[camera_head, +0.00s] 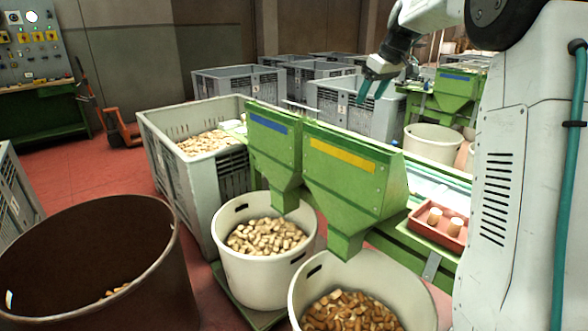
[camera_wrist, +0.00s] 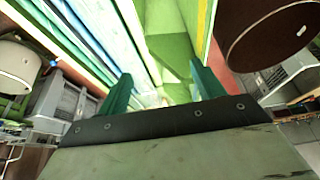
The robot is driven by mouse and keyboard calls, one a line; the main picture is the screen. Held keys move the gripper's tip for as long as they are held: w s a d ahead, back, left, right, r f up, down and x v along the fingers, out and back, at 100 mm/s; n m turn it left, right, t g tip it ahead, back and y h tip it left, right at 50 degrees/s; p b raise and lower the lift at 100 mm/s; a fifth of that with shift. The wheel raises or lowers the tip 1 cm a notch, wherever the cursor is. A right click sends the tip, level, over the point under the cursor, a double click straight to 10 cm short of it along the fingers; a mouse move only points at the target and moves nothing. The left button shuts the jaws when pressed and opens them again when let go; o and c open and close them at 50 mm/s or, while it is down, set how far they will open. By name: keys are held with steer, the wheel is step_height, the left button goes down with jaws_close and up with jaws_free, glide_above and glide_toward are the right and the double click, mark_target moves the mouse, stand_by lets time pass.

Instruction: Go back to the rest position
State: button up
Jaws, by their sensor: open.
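My gripper (camera_head: 372,88) is open and empty in the head view. It is raised above the green sorting machine, in front of a grey crate (camera_head: 352,112). Its teal fingers point down and to the left, apart from each other. In the wrist view the two teal fingers of my gripper (camera_wrist: 162,92) stand apart with nothing between them. The green machine lies beyond them, with a blue-labelled chute (camera_head: 273,138) and a yellow-labelled chute (camera_head: 345,170) in the head view. Two corks (camera_head: 434,216) stand in a red tray (camera_head: 425,232) at the right.
A white bin of pale corks (camera_head: 232,262) and a white bin of darker corks (camera_head: 415,290) stand under the chutes. A brown bin (camera_head: 150,285) stands at front left. A large grey crate (camera_head: 185,205) with corks stands behind. Red floor (camera_head: 85,185) is open at left.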

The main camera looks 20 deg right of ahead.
steer(key=s+a+f+m+g, duration=0.1)
steer(key=s+a+f, duration=0.3)
steer(key=s, duration=1)
steer(key=s+a+f+m+g+h, duration=0.1)
steer(key=s+a+f, duration=0.3)
steer(key=s+a, duration=0.7)
steer(key=s+a+f+m+g, duration=0.1)
steer(key=s+a, duration=0.7)
steer(key=s, duration=0.9)
step_height(320, 180, down, 3)
steer(key=shift+r+m+h, duration=0.1)
steer(key=shift+m+h, duration=0.2)
steer(key=shift+m, duration=0.2)
